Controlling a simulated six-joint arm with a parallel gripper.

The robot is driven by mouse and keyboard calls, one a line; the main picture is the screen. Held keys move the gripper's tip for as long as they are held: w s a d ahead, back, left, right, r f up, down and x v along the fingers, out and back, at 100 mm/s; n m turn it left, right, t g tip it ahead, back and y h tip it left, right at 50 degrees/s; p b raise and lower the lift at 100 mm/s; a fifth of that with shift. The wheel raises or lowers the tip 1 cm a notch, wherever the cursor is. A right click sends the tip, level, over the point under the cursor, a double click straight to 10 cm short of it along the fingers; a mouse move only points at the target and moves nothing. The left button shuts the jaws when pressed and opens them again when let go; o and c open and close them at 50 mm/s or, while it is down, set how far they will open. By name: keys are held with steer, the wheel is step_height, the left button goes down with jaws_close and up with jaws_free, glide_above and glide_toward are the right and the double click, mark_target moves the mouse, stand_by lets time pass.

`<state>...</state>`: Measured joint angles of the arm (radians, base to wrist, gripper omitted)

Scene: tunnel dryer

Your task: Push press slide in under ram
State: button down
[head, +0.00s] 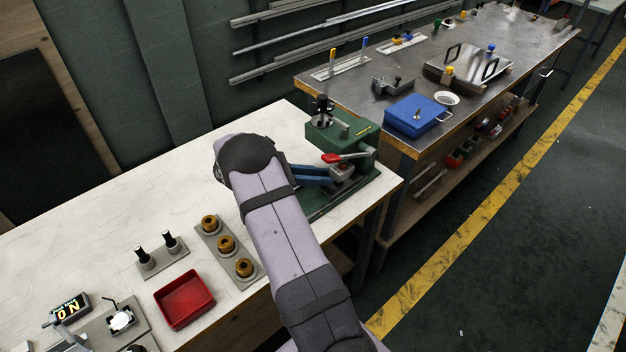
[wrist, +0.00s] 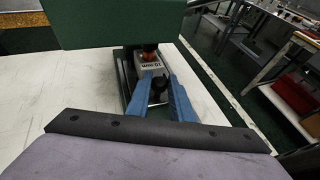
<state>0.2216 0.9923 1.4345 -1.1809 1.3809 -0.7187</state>
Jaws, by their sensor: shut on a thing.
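The green press (head: 347,135) stands at the right end of the white bench, with a red-tipped lever (head: 331,158) on it. The grey press slide (head: 343,171) sits low at its front on a green base. In the wrist view the slide (wrist: 148,67) has a printed label, and a copper-coloured part (wrist: 149,54) shows at its far end, close to the green press body (wrist: 120,25). My gripper (wrist: 159,80) has its blue fingers closed around a black knob (wrist: 158,85) on the slide. The ram is not clearly seen here.
On the white bench (head: 120,215) are a red tray (head: 185,298), a plate with several brass-coloured rings (head: 226,243), a plate with two black pegs (head: 160,254) and a lit display (head: 69,308). A metal table (head: 370,95) with a blue box (head: 416,115) stands beyond the press.

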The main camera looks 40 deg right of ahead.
steer(key=shift+d+r, duration=0.1)
steer(key=shift+d, duration=0.1)
steer(key=c, duration=1.6)
jaws_free()
steer(key=shift+d, duration=0.1)
steer(key=shift+a, duration=0.2)
steer(key=shift+b+v, duration=0.75)
steer(key=shift+v, duration=2.85)
